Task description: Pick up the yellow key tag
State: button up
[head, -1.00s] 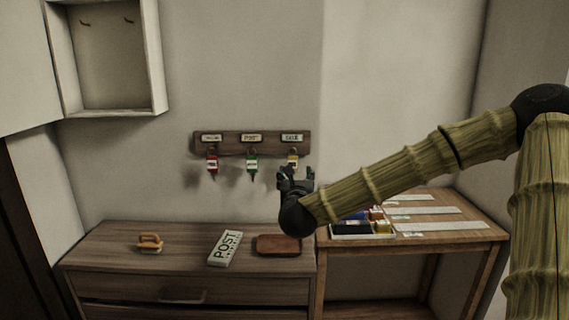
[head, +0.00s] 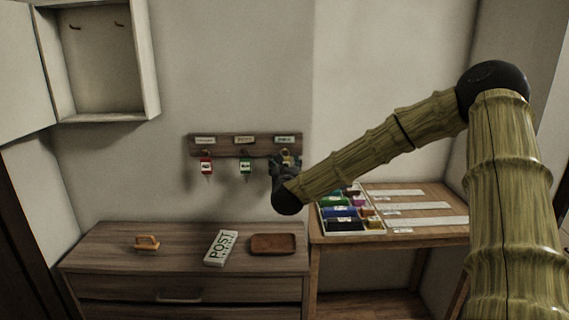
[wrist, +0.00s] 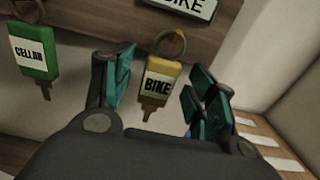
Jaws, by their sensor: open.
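The yellow key tag (wrist: 158,82), labelled BIKE, hangs by a ring from the right end of the wooden key rack (head: 222,148). A key hangs below the tag. In the wrist view my gripper (wrist: 160,90) is open, with one teal-padded finger on each side of the tag and neither clearly touching it. In the head view my gripper (head: 285,165) is at the rack's right end and mostly hides the yellow tag.
A green key tag (wrist: 36,50) labelled CELLAR hangs to the left, and a red tag (head: 206,165) farther left. Below are a dresser (head: 100,245) with a POST block (head: 221,248) and brown tray (head: 272,244), and a desk (head: 440,230) with a compartment tray.

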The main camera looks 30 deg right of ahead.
jog(key=shift+w+d, duration=0.1)
jog(key=c, duration=1)
jog(key=shift+c, duration=0.2)
jog(key=r+b+v, duration=0.1)
jog(key=b+v, duration=0.5)
jog(key=v, duration=1.2)
jog(key=shift+r, duration=0.25)
